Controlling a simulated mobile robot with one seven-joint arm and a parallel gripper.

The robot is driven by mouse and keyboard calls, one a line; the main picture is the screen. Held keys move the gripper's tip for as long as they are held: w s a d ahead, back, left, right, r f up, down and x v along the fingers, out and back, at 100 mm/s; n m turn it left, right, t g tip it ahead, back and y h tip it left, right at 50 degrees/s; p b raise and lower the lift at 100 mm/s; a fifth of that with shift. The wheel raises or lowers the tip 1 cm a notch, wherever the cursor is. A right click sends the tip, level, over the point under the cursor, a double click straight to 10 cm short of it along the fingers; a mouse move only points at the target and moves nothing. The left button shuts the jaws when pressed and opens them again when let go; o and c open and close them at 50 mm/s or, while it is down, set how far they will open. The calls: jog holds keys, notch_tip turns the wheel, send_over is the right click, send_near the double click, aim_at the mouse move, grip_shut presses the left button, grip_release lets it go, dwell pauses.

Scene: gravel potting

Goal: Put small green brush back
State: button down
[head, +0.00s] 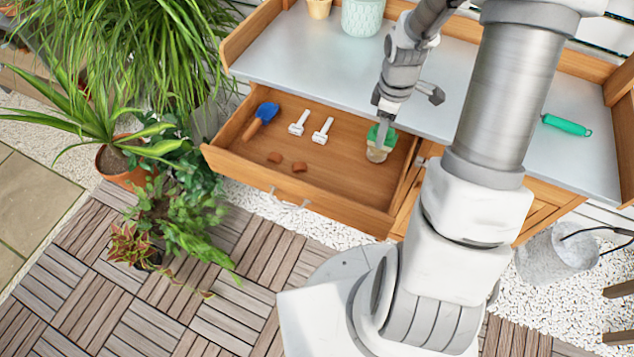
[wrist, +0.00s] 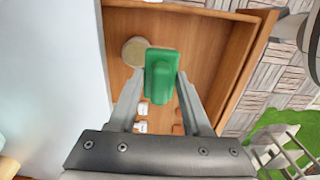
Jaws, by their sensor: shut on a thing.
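My gripper (wrist: 160,95) is shut on a small green brush (wrist: 161,75). In the head view the green brush (head: 381,137) is at the right end of the open wooden drawer (head: 335,200), below my gripper (head: 385,115). A round beige thing (wrist: 134,51) is close beside the brush, and it also shows in the head view (head: 377,155). I cannot tell whether brush and beige thing touch, or whether the brush rests on the drawer floor.
The drawer also holds a blue-headed trowel (head: 262,118), two white T-shaped markers (head: 321,131) and two terracotta pieces (head: 299,167). Its middle is clear. Above it, the grey bench top (head: 300,60) carries a pale green pot (head: 362,15) and a green-handled tool (head: 566,125).

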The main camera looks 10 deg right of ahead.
jog(key=shift+s+a+f, duration=0.1)
jog(key=shift+s+a, duration=0.05)
jog(key=shift+a, duration=0.2)
jog(key=a+f, duration=0.2)
jog(key=a, duration=0.2)
jog(key=a+f+b, duration=0.1)
jog(key=a+f, duration=0.1)
jog(key=a, duration=0.1)
jog(key=s+a+f, duration=0.1)
jog(key=a+f, duration=0.2)
jog(key=a, duration=0.1)
jog(key=shift+s+a+b, duration=0.1)
jog(key=shift+a+b, duration=0.2)
jog(key=shift+f, duration=2)
jog(key=shift+b, duration=0.3)
jog(key=shift+f, duration=0.25)
jog(key=shift+c, duration=1.7)
grip_release()
jog(key=shift+r, duration=0.1)
jog(key=shift+r, duration=0.1)
